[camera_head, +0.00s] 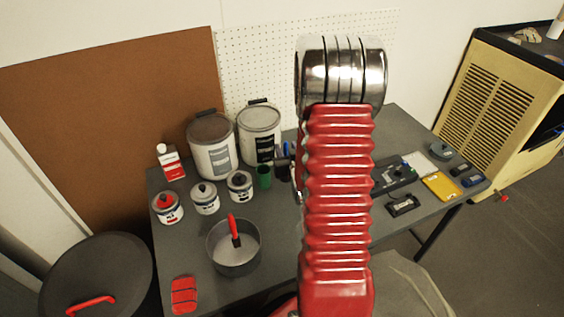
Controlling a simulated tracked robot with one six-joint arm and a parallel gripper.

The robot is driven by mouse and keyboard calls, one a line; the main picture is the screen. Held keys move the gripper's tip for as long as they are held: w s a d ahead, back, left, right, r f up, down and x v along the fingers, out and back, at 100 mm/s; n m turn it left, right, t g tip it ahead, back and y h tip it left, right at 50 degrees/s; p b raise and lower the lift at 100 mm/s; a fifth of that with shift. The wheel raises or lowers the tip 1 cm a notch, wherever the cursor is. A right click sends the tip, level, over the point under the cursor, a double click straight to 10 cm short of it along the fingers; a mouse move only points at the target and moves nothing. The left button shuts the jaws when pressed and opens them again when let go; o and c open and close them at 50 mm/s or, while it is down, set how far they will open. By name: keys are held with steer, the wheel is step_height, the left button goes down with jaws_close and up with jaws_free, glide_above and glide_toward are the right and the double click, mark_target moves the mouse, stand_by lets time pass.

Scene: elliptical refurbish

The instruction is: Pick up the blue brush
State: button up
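I cannot make out a blue brush for certain. A small dark item with a blue part (283,149) stands on the table just left of my arm and is partly hidden by it; I cannot tell what it is. My red ribbed arm with its silver joint rises through the middle of the view and hides part of the table. My gripper is not visible.
The grey table (200,255) holds two large paint cans (210,150), several small cans (205,200), a green cylinder (264,177) and a pot (232,262) with a red-handled item. Small flat items and a yellow one (441,186) lie right. A beige cabinet (490,105) stands beyond.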

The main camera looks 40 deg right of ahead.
steer(key=shift+x, duration=0.85)
jaws_close()
stand_by(0.3)
